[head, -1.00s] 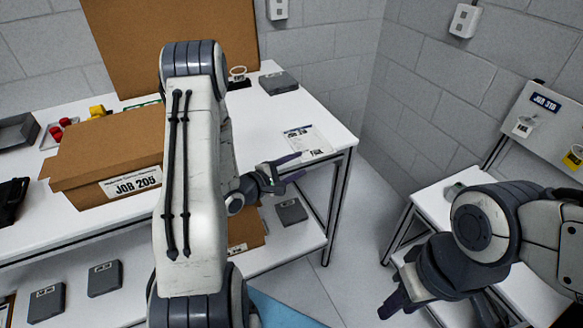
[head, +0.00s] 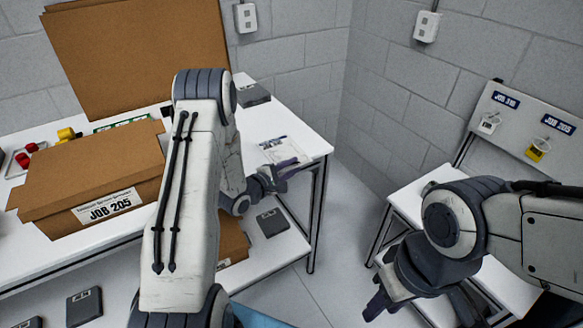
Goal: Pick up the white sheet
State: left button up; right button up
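The white sheet (head: 272,146) lies on the white table near its front right corner, with printed text and a picture on it. My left gripper (head: 290,170) is at the table's front edge, by the sheet's near side, and its dark fingers cover part of that side. I cannot tell whether the fingers touch the sheet or how far apart they are. My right gripper (head: 376,304) hangs low at the right, well away from the sheet. Its fingers are partly hidden by its own wrist, and I see nothing in it.
A cardboard box labelled JOB 205 (head: 95,176) stands on the white table (head: 318,140), left of my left arm. A dark grey case (head: 252,94) lies behind the sheet. Another case (head: 272,222) is on the lower shelf. A small table (head: 409,198) with a tag board (head: 515,104) stands right.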

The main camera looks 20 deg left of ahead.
pick_arm(q)
grip_shut()
jog(key=shift+d, duration=0.1)
jog(key=shift+s+d+f, duration=0.1)
jog(key=shift+s+d, duration=1.05)
jog(key=o, duration=0.6)
grip_release()
jog(key=shift+w+d, duration=0.1)
jog(key=shift+d, duration=0.1)
jog(key=shift+a, duration=0.1)
